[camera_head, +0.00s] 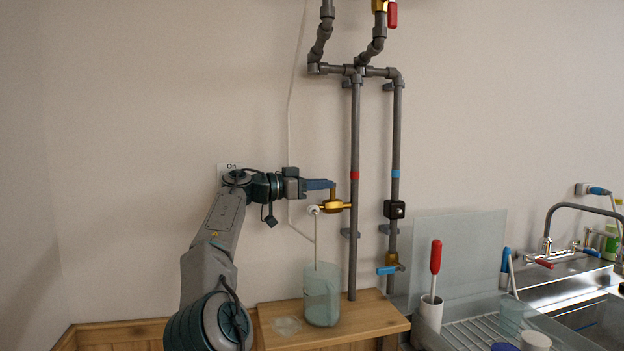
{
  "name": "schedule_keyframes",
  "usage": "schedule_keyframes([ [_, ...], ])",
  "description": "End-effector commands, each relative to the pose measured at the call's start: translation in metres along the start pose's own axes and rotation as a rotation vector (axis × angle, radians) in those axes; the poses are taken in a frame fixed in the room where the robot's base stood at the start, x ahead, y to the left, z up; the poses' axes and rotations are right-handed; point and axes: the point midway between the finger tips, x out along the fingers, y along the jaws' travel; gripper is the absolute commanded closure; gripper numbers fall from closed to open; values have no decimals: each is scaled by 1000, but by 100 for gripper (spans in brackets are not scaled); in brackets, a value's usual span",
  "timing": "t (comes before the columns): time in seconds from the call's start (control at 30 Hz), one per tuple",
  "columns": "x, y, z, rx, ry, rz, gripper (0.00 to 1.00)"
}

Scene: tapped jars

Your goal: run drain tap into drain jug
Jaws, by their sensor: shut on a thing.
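A brass tap (333,206) sticks out to the left from the red-banded pipe, with a white nozzle (313,210) at its end. My gripper (331,186) is shut on the upright part at the tap's top; the jaws hide some of it. A clear bluish jug (322,300) stands on the wooden shelf (375,322) below the nozzle. A thin pale line runs from the nozzle down to the jug's mouth; I cannot tell if it is liquid or a tube. The jug looks bluish and cloudy inside; its level is unclear.
The red-banded pipe (354,220) and blue-banded pipe (396,150) stand close to the right. A blue-handled tap (388,269) sits low there. A clear round dish (287,325) lies left of the jug. A sink (585,315) and drying rack are at the right.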

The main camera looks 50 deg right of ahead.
Motion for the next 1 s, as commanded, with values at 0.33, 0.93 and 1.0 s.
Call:
schedule_keyframes([
  [0.33,0,0,2,-2,0,5,100],
  [0.93,-17,-1,1,-1,1,0,60],
  [1.0,-30,-2,2,-1,1,-1,60],
])
